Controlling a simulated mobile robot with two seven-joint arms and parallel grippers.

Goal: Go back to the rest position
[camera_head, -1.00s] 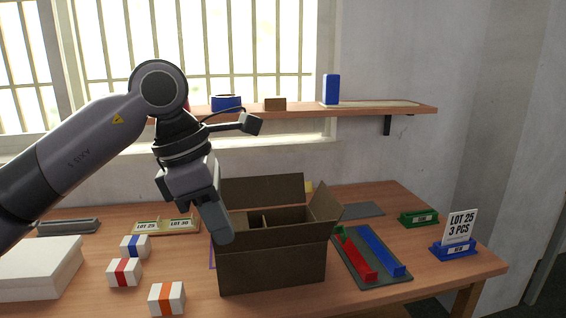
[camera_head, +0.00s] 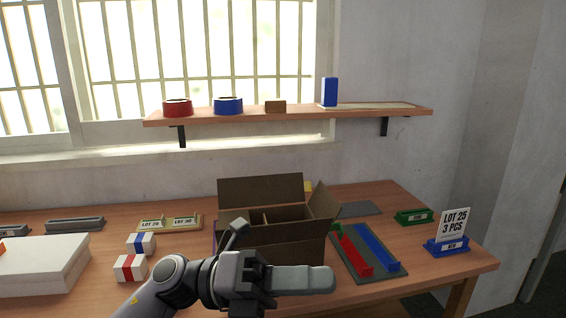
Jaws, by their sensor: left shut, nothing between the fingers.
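My left gripper (camera_head: 318,280) is shut and empty. It points right, low in the head view, in front of the open cardboard box (camera_head: 275,252), and hides the box's lower front. My left arm comes in from the bottom edge. My right gripper is not in view. The box stands on the wooden table (camera_head: 395,192) with its flaps up and dividers inside.
White boxes with a blue band (camera_head: 141,244) and a red band (camera_head: 131,267) stand left of my arm. A grey mat with red and blue rails (camera_head: 375,252) and a "LOT 25 3 PCS" sign (camera_head: 454,226) are at right. A shelf (camera_head: 300,113) runs behind.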

